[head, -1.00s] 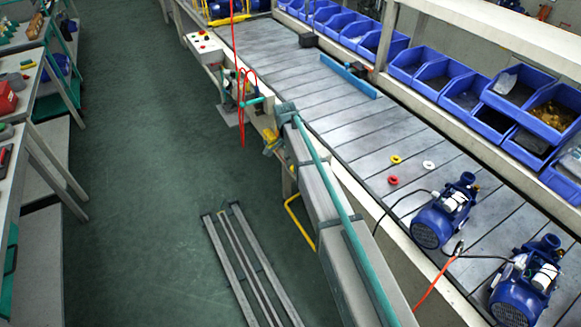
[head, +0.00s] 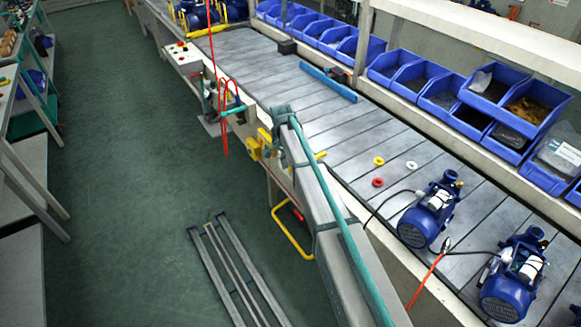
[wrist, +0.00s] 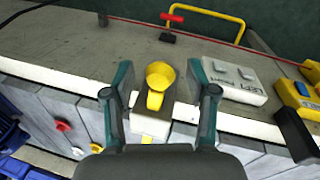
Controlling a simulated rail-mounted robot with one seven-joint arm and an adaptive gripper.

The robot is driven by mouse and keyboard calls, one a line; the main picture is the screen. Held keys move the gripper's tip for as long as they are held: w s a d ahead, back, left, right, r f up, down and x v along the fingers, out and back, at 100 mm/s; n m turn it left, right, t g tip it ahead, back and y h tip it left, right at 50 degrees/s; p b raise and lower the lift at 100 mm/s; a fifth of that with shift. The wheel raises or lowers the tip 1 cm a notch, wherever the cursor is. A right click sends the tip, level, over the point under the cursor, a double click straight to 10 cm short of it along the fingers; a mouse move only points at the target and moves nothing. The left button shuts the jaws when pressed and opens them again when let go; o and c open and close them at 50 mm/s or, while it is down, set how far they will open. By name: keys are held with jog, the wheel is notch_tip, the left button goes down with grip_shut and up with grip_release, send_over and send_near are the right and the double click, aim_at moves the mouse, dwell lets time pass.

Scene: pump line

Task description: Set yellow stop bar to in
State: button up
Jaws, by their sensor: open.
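The yellow stop bar (wrist: 158,84) shows in the wrist view as a yellow handle with a rounded cup-like end and a narrower tongue. It sits over a white block (wrist: 150,122) at the belt's edge. A small yellow strip past the block, over the belt, looks like its other end; a yellow strip also shows beside my arm in the head view (head: 320,155). My gripper (wrist: 160,93) is open, with one finger on each side of the handle and a visible gap to both. In the head view my arm hides most of this spot.
A white button box (wrist: 230,82) and a yellow box (wrist: 298,95) are right of the handle in the wrist view. A red T-handle (wrist: 171,26) and a yellow rail (wrist: 215,14) lie beyond. Blue pumps (head: 428,215) and coloured rings (head: 378,162) are on the belt.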

notch_tip(320, 180, up, 12)
jog(key=w+a, duration=0.1)
jog(key=shift+w+a, duration=0.3)
jog(key=shift+w, duration=0.05)
jog(key=shift+f, duration=0.1)
